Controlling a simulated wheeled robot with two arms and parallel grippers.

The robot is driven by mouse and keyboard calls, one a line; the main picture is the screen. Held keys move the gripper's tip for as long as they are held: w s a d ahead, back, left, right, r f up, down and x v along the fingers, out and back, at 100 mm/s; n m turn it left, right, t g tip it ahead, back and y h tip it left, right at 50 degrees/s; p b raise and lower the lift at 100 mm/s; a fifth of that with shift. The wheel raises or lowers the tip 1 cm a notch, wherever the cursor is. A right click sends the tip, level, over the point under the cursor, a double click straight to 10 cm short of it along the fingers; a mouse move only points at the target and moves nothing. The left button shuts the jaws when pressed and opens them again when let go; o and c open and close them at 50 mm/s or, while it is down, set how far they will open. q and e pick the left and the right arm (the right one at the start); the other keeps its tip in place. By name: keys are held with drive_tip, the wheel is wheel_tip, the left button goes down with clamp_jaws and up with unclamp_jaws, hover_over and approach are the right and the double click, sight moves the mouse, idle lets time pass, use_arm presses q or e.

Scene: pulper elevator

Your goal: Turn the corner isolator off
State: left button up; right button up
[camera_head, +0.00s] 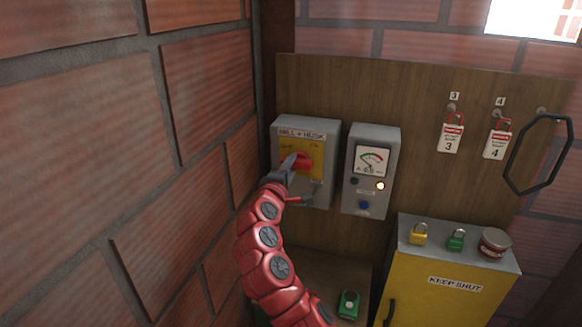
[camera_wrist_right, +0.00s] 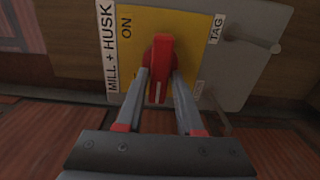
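The corner isolator (camera_head: 328,160) is a grey box with a yellow plate labelled MILL + HUSK, mounted low on the wooden board by the brick corner. Its red handle (camera_head: 303,161) lies roughly sideways across the plate. In the right wrist view the handle (camera_wrist_right: 162,60) stands upright in the picture, beside the ON mark. My right gripper (camera_head: 288,168) is at the handle. Its two fingers (camera_wrist_right: 161,85) sit apart, one on each side of the handle's near end, and a narrow gap seems to show. The fingers partly hide the plate. My left gripper is not in view.
Tags numbered 3 (camera_head: 451,138) and 4 (camera_head: 497,144) hang on hooks. A yellow KEEP SHUT cabinet (camera_head: 440,300) bears two padlocks and a tin. A brick wall (camera_head: 180,200) bounds the left.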

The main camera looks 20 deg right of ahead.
drive_tip(key=shift+o, duration=1.2)
drive_tip(key=b+v, duration=0.7)
drive_tip(key=v, duration=1)
drive_tip(key=shift+a, duration=0.2)
drive_tip(key=shift+s+f, duration=0.1)
drive_tip(key=shift+s, duration=0.1)
